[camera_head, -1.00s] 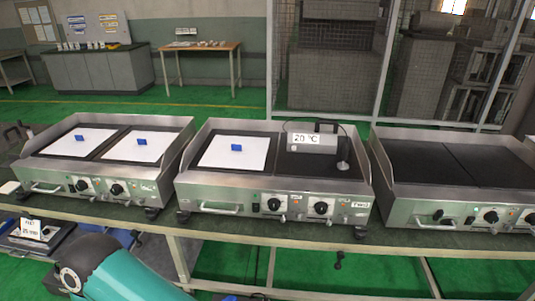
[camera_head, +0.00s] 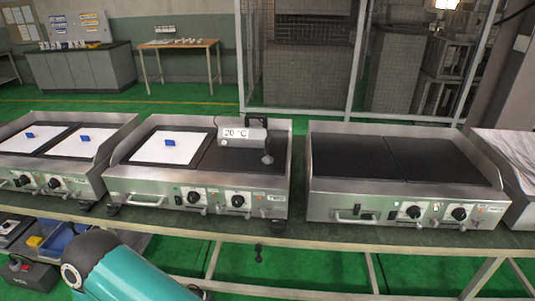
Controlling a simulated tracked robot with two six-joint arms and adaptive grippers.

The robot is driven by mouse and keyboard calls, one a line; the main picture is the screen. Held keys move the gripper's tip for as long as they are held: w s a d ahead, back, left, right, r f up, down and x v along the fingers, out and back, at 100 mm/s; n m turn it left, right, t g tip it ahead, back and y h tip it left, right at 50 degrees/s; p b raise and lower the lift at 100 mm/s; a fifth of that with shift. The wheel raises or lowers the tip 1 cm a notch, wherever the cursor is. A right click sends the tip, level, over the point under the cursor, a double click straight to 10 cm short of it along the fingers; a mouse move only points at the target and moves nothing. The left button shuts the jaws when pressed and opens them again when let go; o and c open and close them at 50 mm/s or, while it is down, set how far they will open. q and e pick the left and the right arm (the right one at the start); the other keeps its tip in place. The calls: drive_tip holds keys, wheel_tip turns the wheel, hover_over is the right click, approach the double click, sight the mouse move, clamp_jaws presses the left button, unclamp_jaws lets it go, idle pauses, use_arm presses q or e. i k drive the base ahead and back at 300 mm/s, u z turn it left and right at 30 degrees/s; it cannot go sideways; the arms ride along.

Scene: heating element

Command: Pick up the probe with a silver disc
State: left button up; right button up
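The probe (camera_head: 267,158) is a small piece with a silver disc at its foot. It stands on the dark right half of the middle griddle (camera_head: 127,181). A dark cable links it to a grey thermometer box (camera_head: 243,137) with a handle on top and a display reading 20 °C. The box sits on the same griddle, just left of the probe. A teal part of my arm shows at the bottom left, below the table edge. Neither of my grippers shows in the head view.
White sheets with blue pieces (camera_head: 170,142) lie on the middle griddle's left half and on the left griddle (camera_head: 80,183). A right griddle (camera_head: 325,186) has a bare dark top. The griddles stand on a long table (camera_head: 300,241). A wire cage stands behind.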

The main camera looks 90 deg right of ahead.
sight(268, 159)
drive_tip(key=z, duration=0.3)
drive_tip(key=k, duration=0.2)
drive_tip(key=u, duration=1.15)
drive_tip(key=i, duration=0.1)
drive_tip(key=z, duration=3.05)
drive_tip(key=i, duration=1.2)
drive_tip(key=u, duration=0.15)
